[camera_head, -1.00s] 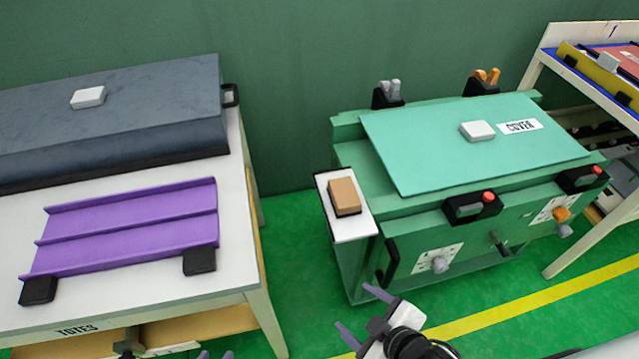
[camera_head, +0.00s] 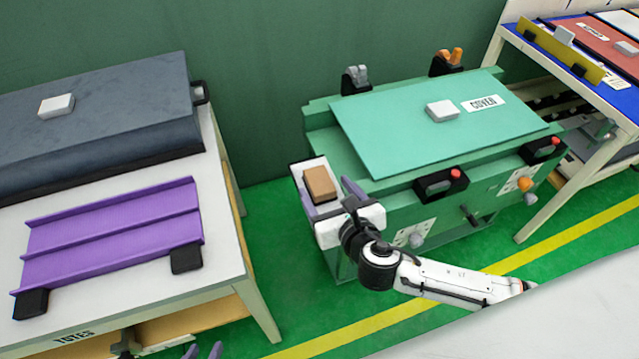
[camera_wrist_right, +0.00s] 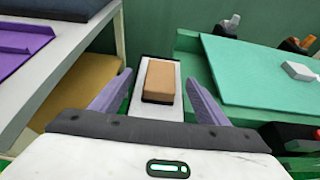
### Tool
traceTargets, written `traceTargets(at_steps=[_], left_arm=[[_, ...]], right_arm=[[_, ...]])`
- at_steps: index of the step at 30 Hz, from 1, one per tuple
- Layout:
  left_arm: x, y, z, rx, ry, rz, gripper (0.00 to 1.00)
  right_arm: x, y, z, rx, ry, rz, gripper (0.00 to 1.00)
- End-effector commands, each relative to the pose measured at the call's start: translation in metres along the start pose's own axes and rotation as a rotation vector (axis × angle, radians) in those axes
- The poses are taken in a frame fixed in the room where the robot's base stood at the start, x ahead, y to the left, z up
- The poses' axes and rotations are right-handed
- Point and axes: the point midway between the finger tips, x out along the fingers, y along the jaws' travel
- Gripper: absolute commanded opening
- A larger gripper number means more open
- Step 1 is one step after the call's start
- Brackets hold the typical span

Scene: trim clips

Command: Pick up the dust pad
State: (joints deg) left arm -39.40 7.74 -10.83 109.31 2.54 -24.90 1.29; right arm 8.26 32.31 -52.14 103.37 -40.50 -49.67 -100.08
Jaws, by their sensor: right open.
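The dust pad appears to be the tan block with a dark base (camera_head: 320,183), lying on a small white shelf (camera_head: 299,168) at the left end of the green machine. In the right wrist view the block (camera_wrist_right: 160,78) lies ahead between the fingers, on the white shelf (camera_wrist_right: 164,111). My right gripper (camera_head: 331,196) is open, its purple fingers on either side of the block's near end in the head view. I cannot tell whether they touch it. My left gripper (camera_head: 203,351) shows only its two separated fingertips at the bottom edge, with nothing visible between them.
The green machine (camera_head: 350,140) with a teal cover (camera_head: 400,130) stands right of the shelf. A white table (camera_head: 221,235) with a purple ribbed tray (camera_head: 110,235) and a dark grey slab (camera_head: 120,100) stands left. A floor gap separates them.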

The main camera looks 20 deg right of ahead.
Motion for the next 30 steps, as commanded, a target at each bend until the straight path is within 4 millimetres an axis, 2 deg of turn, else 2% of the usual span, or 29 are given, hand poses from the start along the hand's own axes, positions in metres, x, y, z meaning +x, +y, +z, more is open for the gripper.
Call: traceTargets(at_steps=[5,12,15,23,30], left_arm=[[0.001,0.000,0.002,0.001,-0.001,0.000,0.31],[0.005,0.000,0.005,0.001,-0.002,0.001,0.31],[0.005,0.000,0.006,0.001,-0.003,0.001,0.31],[0.005,0.000,0.006,0.002,-0.003,0.002,0.31],[0.005,0.000,0.005,0.002,-0.002,0.002,0.31]], right_arm=[[0.014,0.000,-0.001,0.003,0.000,-0.001,0.69],[0.049,-0.002,-0.005,0.004,0.000,-0.001,0.69],[0.058,-0.002,-0.005,0.005,0.001,0.000,0.69],[0.060,-0.002,-0.005,0.005,0.002,0.001,0.69],[0.060,-0.002,-0.005,0.005,0.002,0.000,0.30]])
